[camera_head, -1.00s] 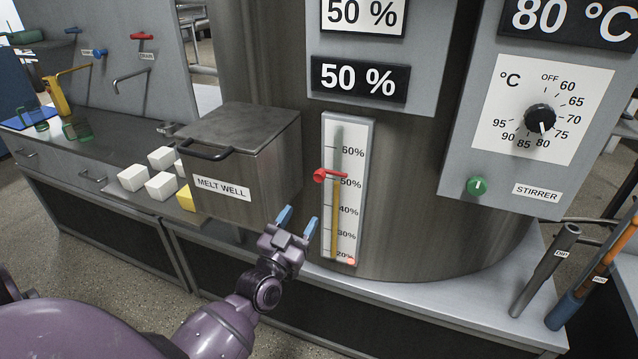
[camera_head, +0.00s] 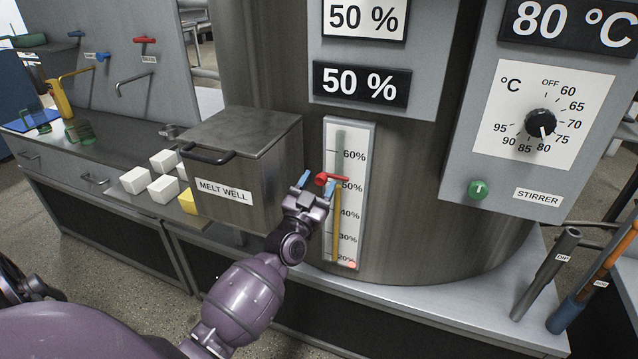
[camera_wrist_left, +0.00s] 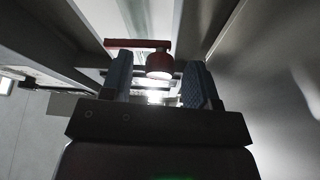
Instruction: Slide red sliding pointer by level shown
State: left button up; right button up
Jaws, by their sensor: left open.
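The red sliding pointer (camera_head: 326,180) sits on the white level scale (camera_head: 355,200), at about the 50% mark. The two displays (camera_head: 361,84) above the scale both read 50 %. My left gripper (camera_head: 316,181) is open at the pointer, with its blue fingertips on either side of the red knob. In the left wrist view the red pointer (camera_wrist_left: 158,62) shows between and just beyond the tips of my left gripper (camera_wrist_left: 160,80), with gaps at both sides. My right gripper is not in view.
The grey melt well box (camera_head: 245,160) stands close to the left of the scale. White blocks (camera_head: 163,186) and a yellow block lie on the counter left of it. The temperature dial (camera_head: 540,122) and green stirrer knob (camera_head: 478,189) are on the panel at right.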

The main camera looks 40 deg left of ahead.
pick_arm(q)
jog(key=shift+w+r, duration=0.1)
jog(key=shift+w, duration=0.15)
grip_shut()
notch_tip(320, 180, down, 14)
jog(key=b, duration=0.6)
jog(key=shift+r, duration=0.25)
grip_release()
jog(key=shift+r, duration=0.1)
